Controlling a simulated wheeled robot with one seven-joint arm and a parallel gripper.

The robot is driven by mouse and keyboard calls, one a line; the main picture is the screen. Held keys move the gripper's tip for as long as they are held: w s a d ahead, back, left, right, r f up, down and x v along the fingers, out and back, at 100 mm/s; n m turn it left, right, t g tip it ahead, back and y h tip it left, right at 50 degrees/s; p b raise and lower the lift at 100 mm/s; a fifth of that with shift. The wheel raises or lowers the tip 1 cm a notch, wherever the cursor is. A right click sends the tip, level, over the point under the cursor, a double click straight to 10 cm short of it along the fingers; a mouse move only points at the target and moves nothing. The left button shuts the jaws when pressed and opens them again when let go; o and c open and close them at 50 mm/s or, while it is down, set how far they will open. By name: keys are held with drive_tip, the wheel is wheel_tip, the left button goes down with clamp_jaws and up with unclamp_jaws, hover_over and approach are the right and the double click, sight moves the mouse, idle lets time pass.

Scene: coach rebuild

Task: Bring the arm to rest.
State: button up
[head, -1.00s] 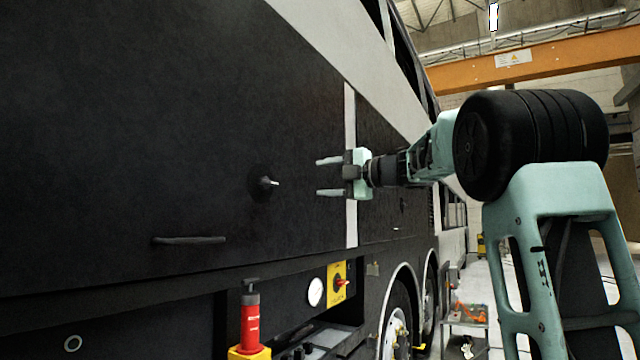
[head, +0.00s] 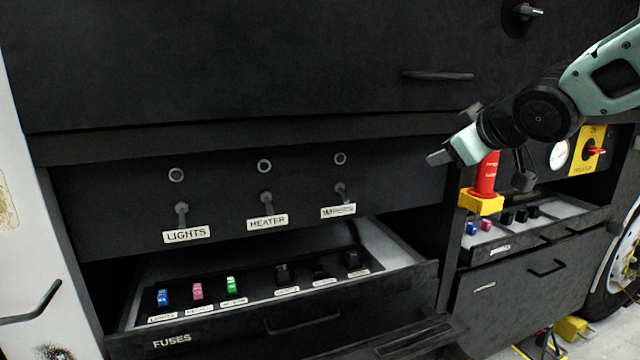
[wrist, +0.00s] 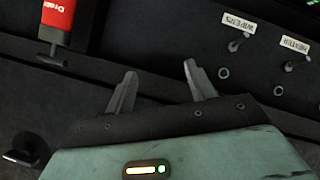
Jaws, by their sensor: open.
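My gripper (head: 436,158) is in the head view at right of centre, in front of the dark coach side panel, its fingers pointing left and partly foreshortened. In the wrist view my gripper (wrist: 160,85) shows two fingers spread apart with nothing between them. It touches nothing that I can make out. My arm reaches in from the right edge, in front of the coach. The red bottle-like unit (head: 487,172) on a yellow base stands just behind and below the gripper; it also shows at the upper left of the wrist view (wrist: 56,18).
An open fuses drawer (head: 400,283) juts out, with coloured fuses in it. Above it are the lights (head: 182,212), heater (head: 266,201) and a third switch (head: 342,192). A second drawer (head: 530,269) stands at right, near a yellow panel with a red knob (head: 594,151).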

drive_tip(key=s+a+f+g, duration=0.6)
drive_tip(key=s+a+f, duration=0.2)
drive_tip(key=s+f, duration=0.45)
drive_tip(key=s+f+g+h, duration=0.1)
drive_tip(key=s+f+g, duration=0.2)
drive_tip(key=s, duration=0.8)
drive_tip(key=s+a+f+g, duration=0.1)
drive_tip(key=s+f+g, duration=0.2)
drive_tip(key=s, duration=0.7)
wheel_tip(320, 180, down, 3)
drive_tip(key=shift+s+a+r+m+h, duration=0.2)
drive_tip(key=shift+s+a+m+h, duration=0.05)
drive_tip(key=shift+s+m+h, duration=0.15)
